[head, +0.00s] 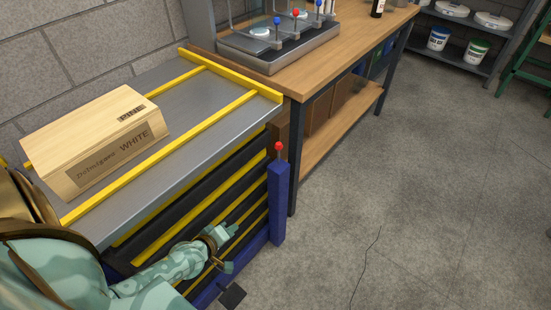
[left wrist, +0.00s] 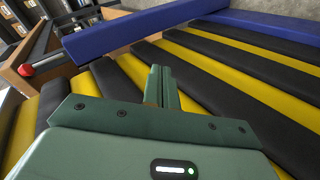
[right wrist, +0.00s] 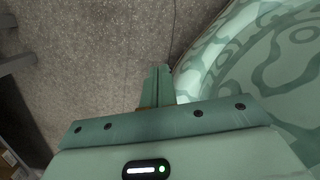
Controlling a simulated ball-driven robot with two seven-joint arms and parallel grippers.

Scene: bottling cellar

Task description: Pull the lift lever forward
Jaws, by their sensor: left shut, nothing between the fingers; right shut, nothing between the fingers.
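The lift lever (head: 279,147) has a red ball knob on a short stem atop a blue post (head: 277,205) at the lift table's right front corner. The red knob also shows at the left of the left wrist view (left wrist: 25,70). My left gripper (head: 226,240) is in front of the black and yellow lift side, below and left of the knob and apart from it. Its fingers (left wrist: 160,86) are shut and empty. My right gripper (right wrist: 157,86) shows only in its wrist view, shut and empty above the floor, beside my own patterned body.
A wooden wine box (head: 95,140) lies on the grey lift top (head: 190,115) between yellow rails. A wooden workbench (head: 330,65) with a bottling device (head: 280,45) stands behind. A shelf with tubs (head: 440,38) is at the back right. The floor on the right is clear.

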